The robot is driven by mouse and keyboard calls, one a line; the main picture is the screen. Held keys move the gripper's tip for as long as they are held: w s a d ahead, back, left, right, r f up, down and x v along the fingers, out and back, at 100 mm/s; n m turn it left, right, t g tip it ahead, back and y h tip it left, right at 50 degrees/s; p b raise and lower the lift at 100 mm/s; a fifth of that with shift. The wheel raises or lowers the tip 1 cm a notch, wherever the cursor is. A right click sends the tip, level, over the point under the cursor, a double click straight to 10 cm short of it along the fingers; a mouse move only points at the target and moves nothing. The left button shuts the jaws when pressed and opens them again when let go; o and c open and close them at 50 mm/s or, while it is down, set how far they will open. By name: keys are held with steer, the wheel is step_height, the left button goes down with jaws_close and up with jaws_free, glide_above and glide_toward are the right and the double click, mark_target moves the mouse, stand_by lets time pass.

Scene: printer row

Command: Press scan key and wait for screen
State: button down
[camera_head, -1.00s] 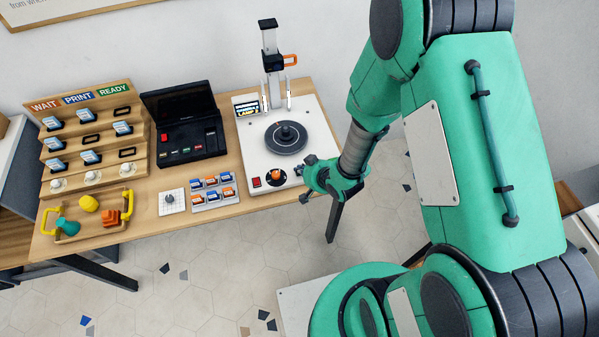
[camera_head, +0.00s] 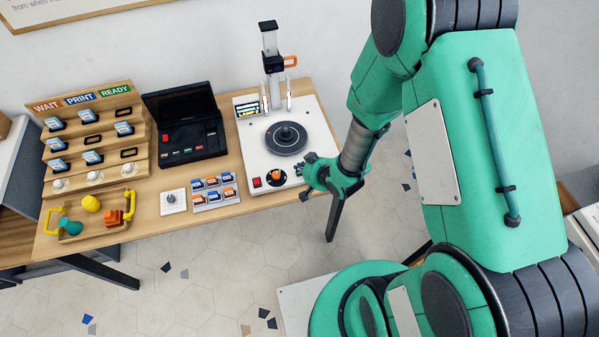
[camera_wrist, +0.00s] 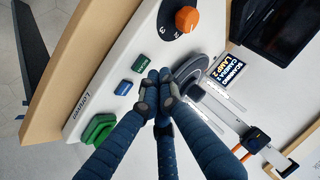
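The white scanner (camera_head: 255,165) carries a dark round turntable (camera_head: 286,139), and a post stands behind it. I cannot read which is the scan key. The lit screen (camera_head: 248,106) also shows in the wrist view (camera_wrist: 226,71), with text that includes "SCANNING" and "CAMERA". My gripper (camera_wrist: 158,84) has its fingers drawn together, empty, over the panel beside the keys. I cannot tell whether it touches.
An orange knob (camera_wrist: 187,19) and a red button (camera_head: 256,182) sit on the scanner panel. A black console (camera_head: 190,135), a stepped rack (camera_head: 110,146) and a tray (camera_head: 92,233) with coloured pieces stand to the left. My arm fills the right side.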

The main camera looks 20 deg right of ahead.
steer(key=shift+r+p, duration=1.85)
steer(key=shift+r, duration=0.55)
steer(key=shift+w+d+r, duration=0.1)
steer(key=shift+w+r, duration=0.05)
steer(key=shift+r, duration=0.2)
steer(key=s+d+r+g+h, duration=0.1)
steer(key=d+r+h, duration=0.15)
steer(key=r, duration=0.95)
steer(key=d+r+h, duration=0.1)
steer(key=d+r, duration=0.3)
steer(key=r, duration=0.8)
steer(key=s+a+r+g, duration=0.2)
steer(key=s+r, duration=1.6)
steer(key=s, duration=0.4)
steer(key=shift+n, duration=0.3)
steer(key=shift+w, duration=0.1)
